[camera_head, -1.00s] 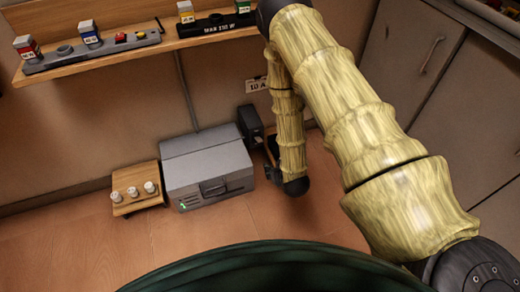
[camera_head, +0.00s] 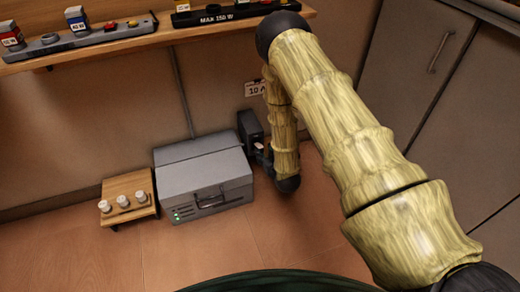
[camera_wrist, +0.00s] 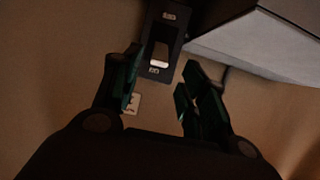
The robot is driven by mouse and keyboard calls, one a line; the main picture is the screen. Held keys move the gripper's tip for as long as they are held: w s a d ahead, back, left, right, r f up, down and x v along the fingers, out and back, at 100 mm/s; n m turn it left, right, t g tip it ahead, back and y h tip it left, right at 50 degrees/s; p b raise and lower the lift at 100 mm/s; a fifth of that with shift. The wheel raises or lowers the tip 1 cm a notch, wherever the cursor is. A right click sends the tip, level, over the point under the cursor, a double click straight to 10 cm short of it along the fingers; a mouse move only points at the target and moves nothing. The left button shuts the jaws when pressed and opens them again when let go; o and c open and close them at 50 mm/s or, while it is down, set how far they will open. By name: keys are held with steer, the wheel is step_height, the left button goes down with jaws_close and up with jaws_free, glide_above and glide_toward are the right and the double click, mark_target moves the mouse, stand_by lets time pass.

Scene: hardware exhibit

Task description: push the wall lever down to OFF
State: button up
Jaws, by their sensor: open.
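The wall lever is a pale paddle (camera_wrist: 159,54) on a dark switch plate (camera_wrist: 166,30) in the wrist view. The plate has a small label at each end, too small to read. The paddle lies near the lower label in that picture. In the head view the dark switch housing (camera_head: 250,127) is on the wall behind the grey box, partly beside my arm. My gripper (camera_wrist: 162,76) is open and empty, its dark green fingers spread on either side of the paddle's line. I cannot tell whether they touch it. In the head view my gripper is mostly hidden behind my wrist.
A grey box (camera_head: 205,180) with a handle and green lights stands left of my wrist. A small wooden stand (camera_head: 128,197) with white knobs is further left. A shelf (camera_head: 150,50) runs above. A "10 A" label (camera_head: 256,90) is on the wall. Cabinets are at right.

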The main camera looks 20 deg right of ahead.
mark_target(260, 146)
steer(key=shift+b+x, duration=0.85)
steer(key=shift+x, duration=2.75)
steer(key=shift+s, duration=0.1)
steer(key=shift+c, duration=0.4)
jaws_close()
